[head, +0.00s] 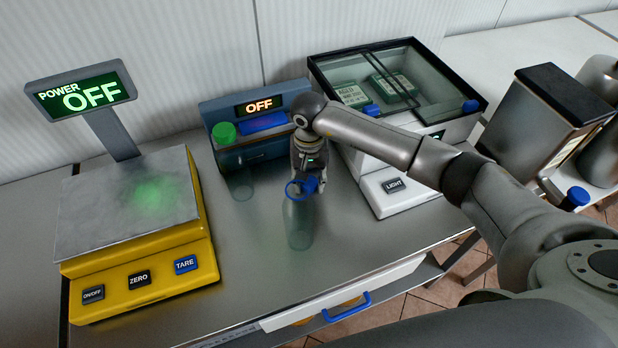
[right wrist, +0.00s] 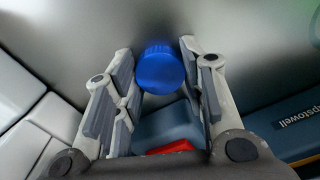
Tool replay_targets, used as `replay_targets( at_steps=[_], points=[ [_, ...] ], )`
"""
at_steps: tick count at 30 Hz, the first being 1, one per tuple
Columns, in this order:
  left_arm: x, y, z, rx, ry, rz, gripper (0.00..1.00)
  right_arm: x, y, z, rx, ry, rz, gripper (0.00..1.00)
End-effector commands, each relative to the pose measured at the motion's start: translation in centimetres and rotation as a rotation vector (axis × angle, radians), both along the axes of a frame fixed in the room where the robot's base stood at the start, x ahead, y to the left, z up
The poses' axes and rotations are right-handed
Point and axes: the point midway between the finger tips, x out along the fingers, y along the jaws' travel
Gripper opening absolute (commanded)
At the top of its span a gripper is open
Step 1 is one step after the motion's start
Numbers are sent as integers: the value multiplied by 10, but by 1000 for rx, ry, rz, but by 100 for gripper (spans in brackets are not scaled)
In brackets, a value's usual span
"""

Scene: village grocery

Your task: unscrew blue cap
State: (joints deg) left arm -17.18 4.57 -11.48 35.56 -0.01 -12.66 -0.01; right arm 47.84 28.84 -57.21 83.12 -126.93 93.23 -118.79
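A clear bottle (head: 299,228) stands on the steel counter in front of the blue-grey machine. A blue ring (head: 290,194) shows at its top, with a solid blue cap (head: 312,185) close beside it, under my right gripper (head: 305,178). In the right wrist view the round blue cap (right wrist: 161,70) lies between the two fingertips of my right gripper (right wrist: 159,58). The right finger is very close to the cap; a narrow gap seems to show on the left. I cannot tell whether the fingers press on it. My left gripper is not in view.
A yellow scale (head: 146,275) stands at the left. The blue-grey machine (head: 235,157) bears a green cap (head: 224,132). A glass-topped case (head: 440,62) stands at the back right, with a metal box (head: 540,120) beyond it. The front counter is clear.

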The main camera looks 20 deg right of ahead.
Motion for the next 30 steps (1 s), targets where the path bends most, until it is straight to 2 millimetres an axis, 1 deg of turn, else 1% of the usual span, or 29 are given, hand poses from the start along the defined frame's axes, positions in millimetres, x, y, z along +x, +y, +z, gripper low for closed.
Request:
replay_targets(
  at_steps=[1, 3, 12, 16, 17, 20, 27, 30],
  points=[
    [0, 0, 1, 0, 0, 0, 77, 0, 0, 1, 0, 0, 0, 48],
    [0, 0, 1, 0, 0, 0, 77, 0, 0, 1, 0, 0, 0, 57],
    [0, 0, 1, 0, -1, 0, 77, 0, 0, 1, 0, 0, 0, 57],
    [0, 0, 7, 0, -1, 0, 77, 0, 0, 7, 1, -1, 0, 57],
    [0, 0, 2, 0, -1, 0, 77, 1, 0, 10, 1, -3, 1, 57],
    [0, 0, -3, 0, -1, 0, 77, 2, 0, 27, 1, -7, 2, 57],
    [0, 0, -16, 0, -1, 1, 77, 2, 0, 80, 0, -7, 1, 57],
    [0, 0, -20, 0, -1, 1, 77, 1, 0, 98, -1, -5, 0, 57]
  ],
)
